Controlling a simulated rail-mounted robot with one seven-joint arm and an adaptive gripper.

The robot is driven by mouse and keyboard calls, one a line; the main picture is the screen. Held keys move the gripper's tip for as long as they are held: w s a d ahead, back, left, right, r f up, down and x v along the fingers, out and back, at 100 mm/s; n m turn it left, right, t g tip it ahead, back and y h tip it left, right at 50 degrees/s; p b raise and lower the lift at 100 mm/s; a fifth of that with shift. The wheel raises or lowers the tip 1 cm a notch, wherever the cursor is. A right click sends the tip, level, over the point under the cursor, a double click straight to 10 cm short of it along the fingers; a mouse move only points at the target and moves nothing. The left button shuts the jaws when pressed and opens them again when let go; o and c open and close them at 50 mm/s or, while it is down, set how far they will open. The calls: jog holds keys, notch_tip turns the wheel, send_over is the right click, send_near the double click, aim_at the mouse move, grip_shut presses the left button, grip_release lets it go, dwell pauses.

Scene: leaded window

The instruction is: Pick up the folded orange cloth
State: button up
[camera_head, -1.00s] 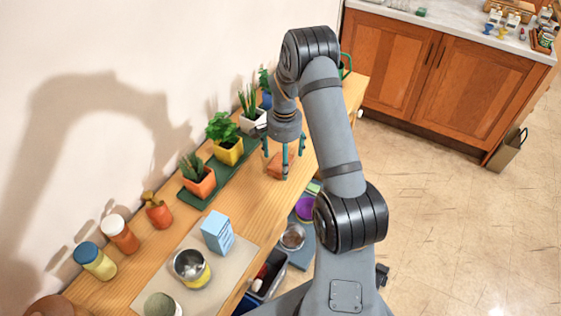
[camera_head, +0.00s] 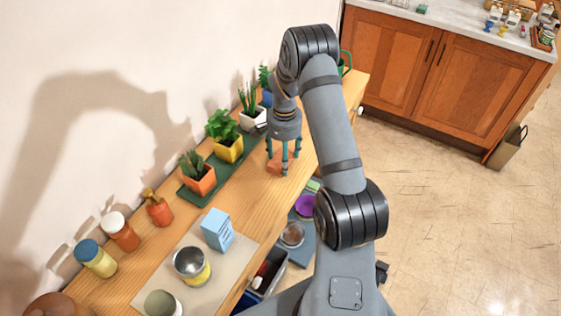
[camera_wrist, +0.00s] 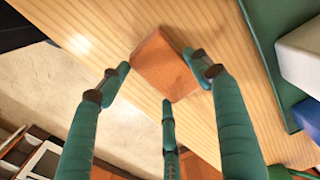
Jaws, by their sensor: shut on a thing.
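The folded orange cloth (camera_head: 272,167) is a small flat block on the wooden bench, near its front edge. My gripper (camera_head: 284,163) has teal fingers pointing down at the cloth. In the wrist view the cloth (camera_wrist: 163,62) lies between the fingertips of my gripper (camera_wrist: 162,78), with fingers on either side and another at its near edge. The gripper is shut on the cloth. The fingers hide part of the cloth in the head view. I cannot see a clear gap between cloth and bench.
A green mat (camera_head: 193,198) with potted plants (camera_head: 229,149) runs along the wall side. Bottles (camera_head: 120,231), a blue carton (camera_head: 217,230) and a metal-topped tin (camera_head: 192,266) stand further left. A grey bin (camera_head: 269,273) and a purple bowl (camera_head: 305,205) sit below the bench front.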

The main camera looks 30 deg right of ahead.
jog(key=shift+c, duration=0.4)
jog(key=shift+w+r+b, duration=0.1)
jog(key=shift+r+b, duration=0.2)
jog(key=shift+r, duration=0.3)
notch_tip(320, 180, up, 3)
jog(key=shift+f+b, duration=0.15)
jog(key=shift+b, duration=0.4)
jog(key=s+d+r+b, duration=0.1)
jog(key=s+d+r, duration=0.1)
jog(key=s, duration=0.3)
jog(key=s+d+r+b, duration=0.2)
jog(key=s+d+r, duration=0.1)
jog(key=s+r, duration=0.2)
jog(key=shift+s, duration=0.4)
jog(key=o, duration=0.5)
jog(key=c, duration=0.3)
